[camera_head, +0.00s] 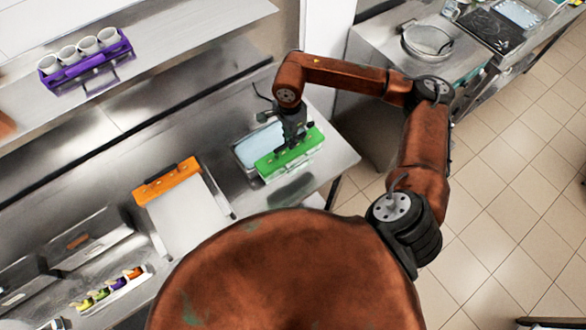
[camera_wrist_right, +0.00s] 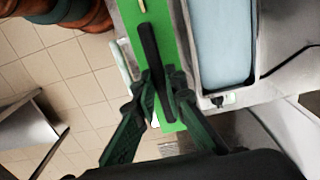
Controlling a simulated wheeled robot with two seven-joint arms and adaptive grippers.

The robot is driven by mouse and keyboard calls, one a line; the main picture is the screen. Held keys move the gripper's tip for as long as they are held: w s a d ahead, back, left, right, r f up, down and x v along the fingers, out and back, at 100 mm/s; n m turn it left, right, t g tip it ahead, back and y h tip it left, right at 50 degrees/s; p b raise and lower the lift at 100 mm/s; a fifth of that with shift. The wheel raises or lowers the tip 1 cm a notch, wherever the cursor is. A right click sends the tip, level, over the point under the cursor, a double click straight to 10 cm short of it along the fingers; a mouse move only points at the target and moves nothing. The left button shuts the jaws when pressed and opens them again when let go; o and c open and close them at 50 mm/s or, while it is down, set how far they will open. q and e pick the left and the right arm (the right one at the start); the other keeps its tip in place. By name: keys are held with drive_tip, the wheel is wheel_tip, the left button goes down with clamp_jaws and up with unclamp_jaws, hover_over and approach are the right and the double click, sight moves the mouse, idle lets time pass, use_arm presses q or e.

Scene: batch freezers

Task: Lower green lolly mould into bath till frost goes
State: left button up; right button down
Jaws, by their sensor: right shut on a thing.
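The green lolly mould (camera_head: 275,164) is held by my right gripper (camera_head: 291,141) at the front right side of the bath. The gripper is shut on the dark handle across the mould's top; the wrist view shows the fingers (camera_wrist_right: 166,92) around it. The bath (camera_head: 240,153) is a grey rectangular tub of pale blue liquid. In the wrist view, the mould (camera_wrist_right: 135,18) is beside the bath's rim (camera_wrist_right: 190,60), not over its liquid. Pale patches show along the mould's side, but I cannot tell whether they are frost. My left gripper is not in view.
An orange mould (camera_head: 168,181) lies at the back end of a pale slab on the counter. A purple rack (camera_head: 85,68) with several white cups sits on the shelf. Tiled floor lies right of the counter.

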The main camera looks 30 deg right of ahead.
drive_tip(key=w+a+b, duration=0.1)
drive_tip(key=w+b, duration=0.5)
drive_tip(key=w, duration=1)
drive_tip(key=shift+a+f, duration=0.2)
idle(0.4)
drive_tip(key=shift+f+b, duration=0.25)
drive_tip(key=shift+b, duration=0.15)
idle(0.8)
drive_tip(key=shift+s+f, duration=0.1)
idle(0.4)
wheel_tip(320, 180, down, 10)
drive_tip(key=b, duration=0.6)
drive_tip(key=shift+r, duration=0.2)
idle(0.9)
idle(1.9)
